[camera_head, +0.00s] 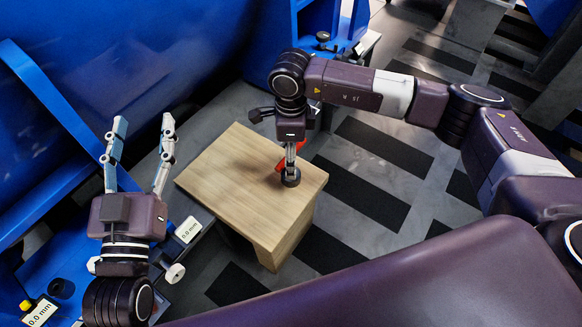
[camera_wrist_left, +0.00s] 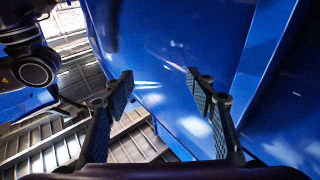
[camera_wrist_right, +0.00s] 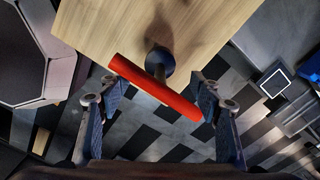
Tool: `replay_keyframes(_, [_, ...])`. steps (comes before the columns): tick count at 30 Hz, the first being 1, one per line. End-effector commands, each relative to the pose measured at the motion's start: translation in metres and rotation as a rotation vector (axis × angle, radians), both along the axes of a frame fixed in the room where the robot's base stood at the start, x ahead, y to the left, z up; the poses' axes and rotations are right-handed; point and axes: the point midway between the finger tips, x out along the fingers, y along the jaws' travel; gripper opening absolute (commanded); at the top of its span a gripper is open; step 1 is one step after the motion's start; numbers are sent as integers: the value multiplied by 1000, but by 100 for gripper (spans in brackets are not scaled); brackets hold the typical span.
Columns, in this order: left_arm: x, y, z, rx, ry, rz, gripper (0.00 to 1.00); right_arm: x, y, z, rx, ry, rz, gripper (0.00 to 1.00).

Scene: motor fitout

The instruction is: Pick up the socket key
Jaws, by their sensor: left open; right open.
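The socket key has a red bar handle (camera_wrist_right: 155,87), a short grey shaft and a dark round socket end (camera_wrist_right: 160,58). It stands upright on the wooden table near its right corner. In the head view its red handle (camera_head: 281,164) is partly hidden by my right gripper (camera_head: 291,152), and its dark base (camera_head: 291,178) rests on the wood. In the right wrist view, my right gripper (camera_wrist_right: 160,92) is open, with one finger near each end of the red handle. My left gripper (camera_head: 143,122) is open and empty, raised at the left, away from the key.
The wooden table (camera_head: 225,178) is otherwise bare. Large blue machinery (camera_head: 120,70) stands behind and to the left. The striped floor (camera_head: 375,150) is open to the right.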

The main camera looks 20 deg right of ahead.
Motion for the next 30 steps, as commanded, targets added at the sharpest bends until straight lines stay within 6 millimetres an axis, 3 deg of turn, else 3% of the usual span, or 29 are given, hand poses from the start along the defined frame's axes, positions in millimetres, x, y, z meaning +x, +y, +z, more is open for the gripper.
replay_keyframes(5, [-2,-1,10,-14,-50,-3,51,0,0,-9,0,1,0,59])
replay_keyframes(18, [-33,-1,78,-107,-384,-23,51,0,0,-56,0,0,0,59])
replay_keyframes(28, [-37,-1,85,-116,-415,-24,51,0,0,-58,0,0,0,59])
replay_keyframes(30, [-37,-1,85,-115,-414,-24,51,0,0,-58,0,0,1,52])
